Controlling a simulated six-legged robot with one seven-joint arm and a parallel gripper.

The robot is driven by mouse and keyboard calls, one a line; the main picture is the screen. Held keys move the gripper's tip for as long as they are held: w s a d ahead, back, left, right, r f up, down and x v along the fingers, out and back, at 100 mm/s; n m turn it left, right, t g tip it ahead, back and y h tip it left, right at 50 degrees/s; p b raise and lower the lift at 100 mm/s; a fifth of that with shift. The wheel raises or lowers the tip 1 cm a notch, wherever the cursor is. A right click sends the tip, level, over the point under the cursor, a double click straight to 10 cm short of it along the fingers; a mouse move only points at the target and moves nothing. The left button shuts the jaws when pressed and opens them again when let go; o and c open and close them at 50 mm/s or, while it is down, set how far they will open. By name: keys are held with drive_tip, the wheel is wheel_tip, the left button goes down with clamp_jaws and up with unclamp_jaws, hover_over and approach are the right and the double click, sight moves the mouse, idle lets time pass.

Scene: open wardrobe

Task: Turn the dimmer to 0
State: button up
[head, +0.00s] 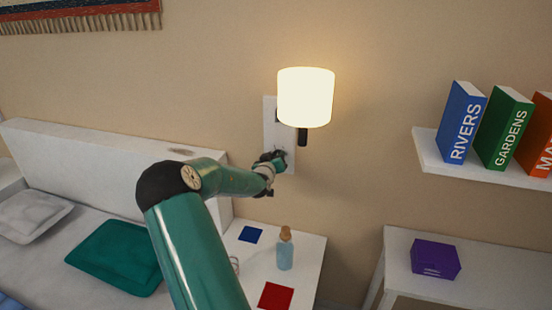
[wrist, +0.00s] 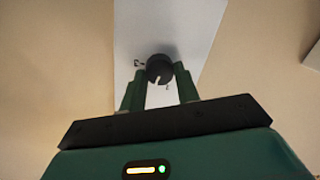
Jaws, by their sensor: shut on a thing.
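The dimmer knob (wrist: 159,68) is a dark round knob on a white wall plate (wrist: 185,30); the plate also shows in the head view (head: 270,130). My gripper (wrist: 158,84) is shut on the knob, with one green finger at each side of it. A pale pointer line shows on the knob's lower edge. Small marks on the plate beside the knob are too small to read. The wall lamp (head: 305,97) above is lit bright. In the head view my gripper (head: 275,160) reaches the lower part of the plate and hides the knob.
Below is a white bedside table (head: 308,262) with a blue bottle (head: 285,252), a red square (head: 275,296) and a blue square (head: 250,234). A bed with a green pillow (head: 116,257) is at left. A shelf (head: 480,168) with books and a purple box (head: 435,258) are at right.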

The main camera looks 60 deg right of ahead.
drive_tip(key=n, duration=0.6)
drive_tip(key=n+g+h, duration=0.1)
drive_tip(key=n, duration=0.5)
drive_tip(key=n+g, duration=0.1)
drive_tip(key=n, duration=0.5)
drive_tip(key=shift+w+f, duration=0.25)
drive_tip(key=shift+n, duration=0.4)
drive_tip(key=o, duration=1)
drive_tip(key=shift+c, duration=0.2)
drive_tip(key=a, duration=1.3)
drive_tip(key=shift+s+a, duration=0.4)
